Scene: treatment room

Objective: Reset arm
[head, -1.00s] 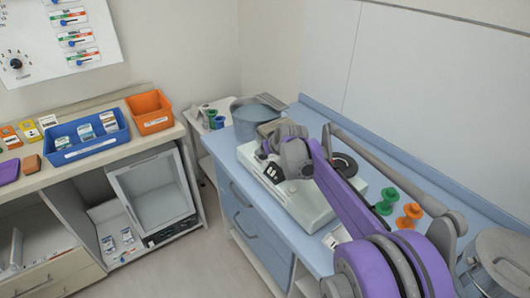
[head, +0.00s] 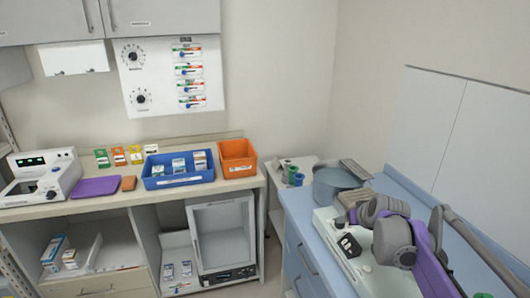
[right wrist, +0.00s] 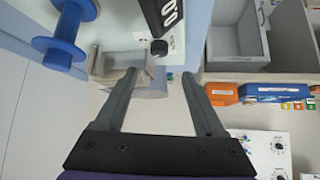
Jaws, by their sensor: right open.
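My right arm, purple and grey, comes in at the right of the head view over the blue-topped counter (head: 300,215). Its wrist is beside and above the pale device (head: 335,240) on that counter. In the right wrist view my right gripper (right wrist: 160,73) is open, with two grey fingers apart and nothing held between them. My left gripper is in neither view.
The blue-grey pot stands behind the device in the head view (head: 335,185). On the left counter are a blue bin (head: 180,181), an orange bin (head: 238,158), a purple pad (head: 95,187) and a white instrument (head: 40,175). A blue spool (right wrist: 60,45) shows in the wrist view.

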